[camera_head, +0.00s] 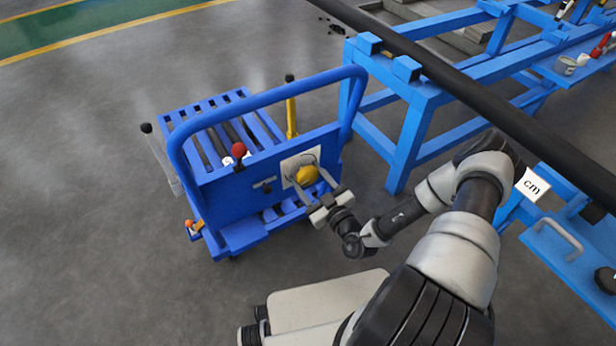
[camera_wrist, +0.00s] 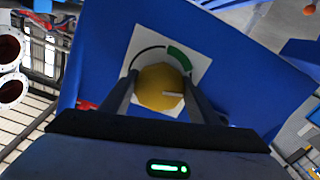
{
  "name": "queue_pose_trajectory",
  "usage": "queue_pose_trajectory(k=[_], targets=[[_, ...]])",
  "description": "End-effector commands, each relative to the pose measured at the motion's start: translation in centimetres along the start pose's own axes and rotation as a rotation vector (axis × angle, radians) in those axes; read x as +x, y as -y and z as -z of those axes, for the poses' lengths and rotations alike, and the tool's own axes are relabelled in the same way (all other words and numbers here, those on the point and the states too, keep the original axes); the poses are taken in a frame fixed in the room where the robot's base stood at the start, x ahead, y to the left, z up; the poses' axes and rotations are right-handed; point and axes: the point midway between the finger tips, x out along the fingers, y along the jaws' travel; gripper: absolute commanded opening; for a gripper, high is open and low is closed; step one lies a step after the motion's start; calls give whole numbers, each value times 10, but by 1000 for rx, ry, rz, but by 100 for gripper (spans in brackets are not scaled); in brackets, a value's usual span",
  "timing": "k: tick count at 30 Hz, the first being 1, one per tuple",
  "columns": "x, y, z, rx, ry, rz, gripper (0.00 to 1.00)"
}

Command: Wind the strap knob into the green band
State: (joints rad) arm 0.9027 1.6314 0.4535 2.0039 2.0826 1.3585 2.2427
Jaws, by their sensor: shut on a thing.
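The yellow strap knob (camera_head: 306,174) sits on a white dial plate (camera_head: 289,165) on the blue cart's end panel. In the wrist view the knob (camera_wrist: 158,86) shows a white pointer mark directed to the picture's right. The green band (camera_wrist: 180,58) is an arc at the plate's upper right, and the pointer lies clockwise past its lower end. A thin dark arc runs at the upper left. My gripper (camera_wrist: 162,90) is shut on the knob, one finger on each side. In the head view my gripper (camera_head: 313,183) reaches the panel from the lower right.
The blue cart (camera_head: 240,232) has a tall handle (camera_head: 262,97), a red-knobbed lever (camera_head: 239,152) and a yellow post (camera_head: 291,110) near the dial. A blue rack (camera_head: 410,130) bearing a long dark pipe (camera_head: 470,90) stands close on the right. Floor left of the cart is clear.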

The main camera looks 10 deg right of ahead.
Motion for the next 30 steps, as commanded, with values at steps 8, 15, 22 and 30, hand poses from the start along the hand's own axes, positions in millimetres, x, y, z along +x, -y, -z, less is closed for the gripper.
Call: queue_pose_trajectory(k=[8,15,22,30], targets=[[0,-1,1,-95,0,-1,32],[0,-2,3,-283,0,-1,32],[0,-3,2,-501,1,-2,32],[0,-3,2,-728,1,-1,32]])
